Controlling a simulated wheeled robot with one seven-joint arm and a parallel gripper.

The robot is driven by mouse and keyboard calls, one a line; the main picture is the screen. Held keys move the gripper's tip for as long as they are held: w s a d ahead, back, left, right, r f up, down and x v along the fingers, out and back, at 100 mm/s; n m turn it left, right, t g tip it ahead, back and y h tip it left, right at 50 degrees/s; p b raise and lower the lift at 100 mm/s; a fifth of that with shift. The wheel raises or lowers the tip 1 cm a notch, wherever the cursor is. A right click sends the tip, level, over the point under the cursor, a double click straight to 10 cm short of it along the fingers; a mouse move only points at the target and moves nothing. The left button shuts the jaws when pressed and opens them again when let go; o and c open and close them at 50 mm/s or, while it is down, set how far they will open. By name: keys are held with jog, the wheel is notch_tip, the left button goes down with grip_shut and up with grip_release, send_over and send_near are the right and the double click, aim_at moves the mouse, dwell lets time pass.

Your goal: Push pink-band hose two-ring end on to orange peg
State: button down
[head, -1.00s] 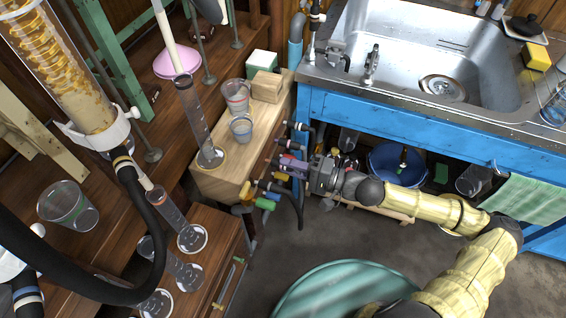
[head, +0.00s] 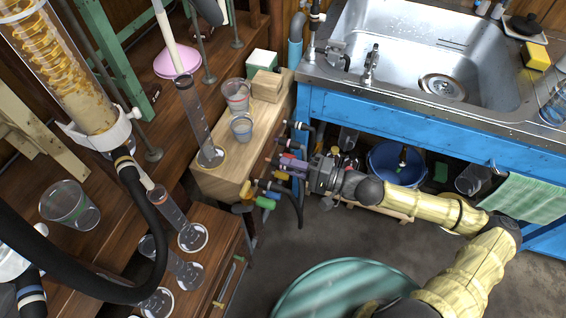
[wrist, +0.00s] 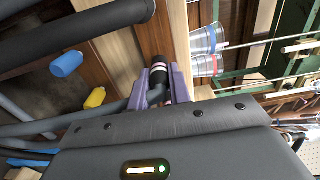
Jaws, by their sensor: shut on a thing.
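My gripper (head: 291,167), with purple fingers, is low at the end of the wooden bench, left of the blue sink stand. In the wrist view its fingers (wrist: 161,88) are shut on a black hose end (wrist: 160,73) with two pale, pinkish rings. The hose tip points away from my gripper towards a brown wooden face. I cannot tell whether the tip touches anything. The orange peg cannot be made out for certain; an orange-yellow piece (head: 247,191) shows left of my gripper in the head view. The hose's pink band is not clear.
Blue (wrist: 66,64) and yellow (wrist: 95,98) pieces lie left of the fingers in the wrist view. Another thick black hose (wrist: 75,33) crosses there. Clear cups (head: 234,95) and a cylinder (head: 194,120) stand on the bench. A teal round container (head: 345,290) is on the floor.

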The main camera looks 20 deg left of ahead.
jog(key=shift+a, duration=0.3)
dwell(0.5)
jog(key=c, duration=1.2)
grip_release()
jog(key=shift+d, duration=0.15)
jog(key=d+p, duration=0.3)
jog(key=d, duration=1.4)
jog(key=shift+s, duration=0.25)
